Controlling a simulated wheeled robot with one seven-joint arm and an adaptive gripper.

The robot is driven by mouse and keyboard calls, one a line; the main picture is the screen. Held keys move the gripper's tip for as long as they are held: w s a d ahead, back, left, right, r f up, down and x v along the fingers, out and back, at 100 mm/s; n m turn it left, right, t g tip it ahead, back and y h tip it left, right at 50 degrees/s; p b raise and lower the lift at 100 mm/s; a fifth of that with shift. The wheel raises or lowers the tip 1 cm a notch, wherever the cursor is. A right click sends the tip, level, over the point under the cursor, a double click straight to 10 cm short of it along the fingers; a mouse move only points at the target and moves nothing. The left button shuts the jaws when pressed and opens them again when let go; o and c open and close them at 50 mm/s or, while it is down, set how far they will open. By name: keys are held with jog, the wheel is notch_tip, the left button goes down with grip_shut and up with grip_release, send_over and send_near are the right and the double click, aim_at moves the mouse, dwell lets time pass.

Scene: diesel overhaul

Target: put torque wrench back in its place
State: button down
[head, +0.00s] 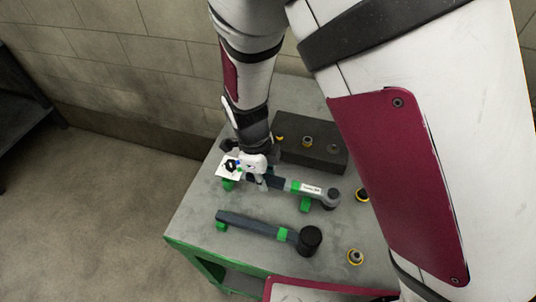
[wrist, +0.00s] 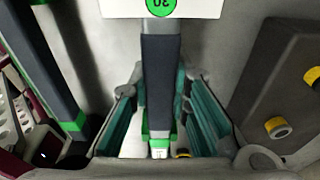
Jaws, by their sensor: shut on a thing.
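A wrench (head: 308,188) with a dark handle, a green band, a white label and a round grey head lies across the table in the head view. My gripper (head: 261,183) is shut on its dark handle, near the left end. In the wrist view the handle (wrist: 158,75) runs between the two fingers of my gripper (wrist: 160,125). Green rests (head: 305,204) show under or beside this wrench; I cannot tell whether it touches them. A second similar wrench (head: 255,226), with a large black head, lies nearer the front edge.
A white card (head: 227,170) is by the handle end; the wrist view shows its green disc (wrist: 161,6) marked 30. A dark block (head: 312,146) with small yellow-ringed parts stands behind. The grey table (head: 195,215) is bare at left.

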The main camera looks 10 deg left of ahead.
jog(key=shift+f, duration=0.15)
jog(key=shift+f, duration=0.95)
jog(key=c, duration=1.4)
grip_release()
jog(key=r, duration=0.4)
jog(key=a+r, duration=0.1)
jog(key=r, duration=0.6)
jog(key=shift+a+r, duration=0.3)
jog(key=d+r+n+t+y, duration=0.25)
jog(key=d+r+n, duration=0.65)
jog(key=d+r, duration=0.65)
jog(key=s+d+r+n+t, duration=0.1)
jog(key=s+d+r+n, duration=0.1)
jog(key=s+d+n, duration=0.1)
jog(key=s+d+r+n+t, duration=0.1)
jog(key=s+d+r+n, duration=0.1)
jog(key=d, duration=0.3)
jog(key=s+d+r+n+t+h, duration=0.1)
jog(key=s+d+r+n, duration=0.1)
jog(key=s+d+n, duration=0.2)
jog(key=shift+s+r+n, duration=0.15)
jog(key=shift+s+n, duration=0.2)
jog(key=shift+n, duration=0.25)
